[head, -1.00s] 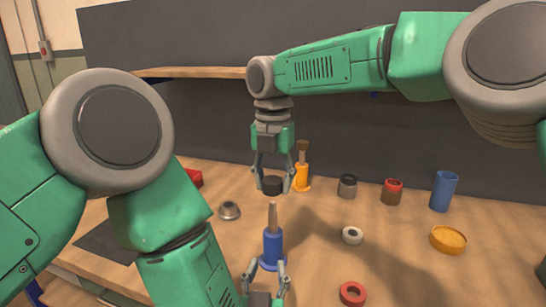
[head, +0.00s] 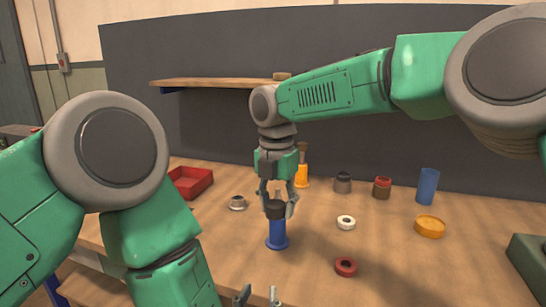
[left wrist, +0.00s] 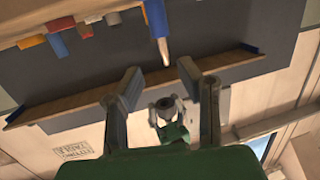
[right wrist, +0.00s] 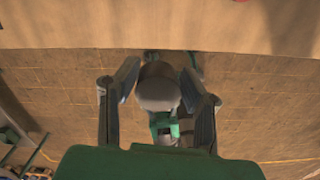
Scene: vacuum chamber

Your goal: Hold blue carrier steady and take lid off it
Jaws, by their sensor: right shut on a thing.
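The blue carrier (head: 277,236) stands upright on the table. The left wrist view shows the carrier (left wrist: 155,15) with a bare tan post tip. I cannot tell whether the lid touches the carrier. My left gripper (head: 258,297) is at the bottom edge of the head view, open, empty and apart from the carrier. Its fingers (left wrist: 165,95) are wide apart in the left wrist view.
An orange carrier (head: 301,177) stands behind. A metal cup (head: 237,203) is left of the blue carrier; a white ring (head: 346,222) and a red ring (head: 346,267) are right. A yellow dish (head: 430,227) and blue cylinder (head: 428,187) stand farther right. A red tray (head: 191,183) is back left.

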